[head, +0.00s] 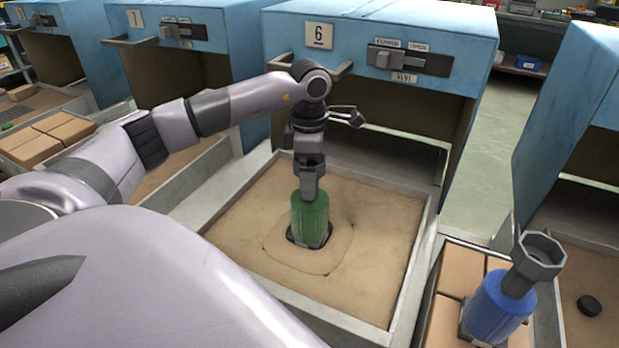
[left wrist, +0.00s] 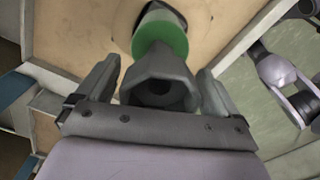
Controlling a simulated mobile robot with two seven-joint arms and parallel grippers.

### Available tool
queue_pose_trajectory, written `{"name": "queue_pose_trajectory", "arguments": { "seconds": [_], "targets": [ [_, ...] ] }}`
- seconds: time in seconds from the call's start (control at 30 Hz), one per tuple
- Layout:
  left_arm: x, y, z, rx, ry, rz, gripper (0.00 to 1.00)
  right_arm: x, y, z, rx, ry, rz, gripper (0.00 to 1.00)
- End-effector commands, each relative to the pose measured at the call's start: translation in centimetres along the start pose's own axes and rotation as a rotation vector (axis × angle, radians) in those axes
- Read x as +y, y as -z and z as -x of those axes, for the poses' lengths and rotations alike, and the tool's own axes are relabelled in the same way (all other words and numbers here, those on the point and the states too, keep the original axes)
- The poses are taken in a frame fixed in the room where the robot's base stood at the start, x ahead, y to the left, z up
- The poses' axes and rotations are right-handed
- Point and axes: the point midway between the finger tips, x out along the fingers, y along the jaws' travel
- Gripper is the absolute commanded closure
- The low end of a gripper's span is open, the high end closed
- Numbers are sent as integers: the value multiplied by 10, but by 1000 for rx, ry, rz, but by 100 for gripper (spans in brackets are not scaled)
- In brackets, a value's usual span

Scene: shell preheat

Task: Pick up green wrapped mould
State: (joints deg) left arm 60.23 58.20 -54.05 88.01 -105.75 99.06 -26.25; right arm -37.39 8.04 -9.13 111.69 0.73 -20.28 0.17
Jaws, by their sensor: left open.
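The open fingers of my left gripper (left wrist: 157,92) stand on either side of the cup. I cannot tell whether they touch it. My right gripper is not in view.
A blue wrapped mould (head: 495,308) with a grey faceted cup stands at the lower right by brown blocks (head: 455,307). A black disc (head: 589,305) lies farther right. Cabinet 6 (head: 380,45) rises behind the bed. The bed's metal rim (head: 408,292) surrounds the sand.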

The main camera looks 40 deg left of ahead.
Motion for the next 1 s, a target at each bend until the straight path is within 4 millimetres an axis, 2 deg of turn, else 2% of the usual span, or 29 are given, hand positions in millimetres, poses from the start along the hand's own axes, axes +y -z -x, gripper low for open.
{"name": "queue_pose_trajectory", "arguments": {
  "seconds": [0.07, 0.1, 0.27, 0.3, 0.37, 0.4, 0.77, 0.87, 1.0],
  "targets": [
    [0, 0, 0, 0, 0, 0, 5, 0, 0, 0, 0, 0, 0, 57],
    [0, 0, 0, 0, 0, 0, 12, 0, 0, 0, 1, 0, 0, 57],
    [0, 0, 0, 1, 1, 0, 64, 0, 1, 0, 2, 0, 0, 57],
    [0, 0, 0, 0, 1, 0, 77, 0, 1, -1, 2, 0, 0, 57],
    [0, 0, 0, 0, 1, 0, 96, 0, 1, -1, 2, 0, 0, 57],
    [0, 0, 0, 1, 1, 0, 100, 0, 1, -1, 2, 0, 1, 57],
    [0, 0, 7, -2, -1, 0, 100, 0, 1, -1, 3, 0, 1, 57],
    [1, -1, 15, -4, -3, 0, 100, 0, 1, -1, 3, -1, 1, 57],
    [1, -1, 38, -5, -5, 0, 100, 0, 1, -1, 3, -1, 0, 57]
  ]
}}
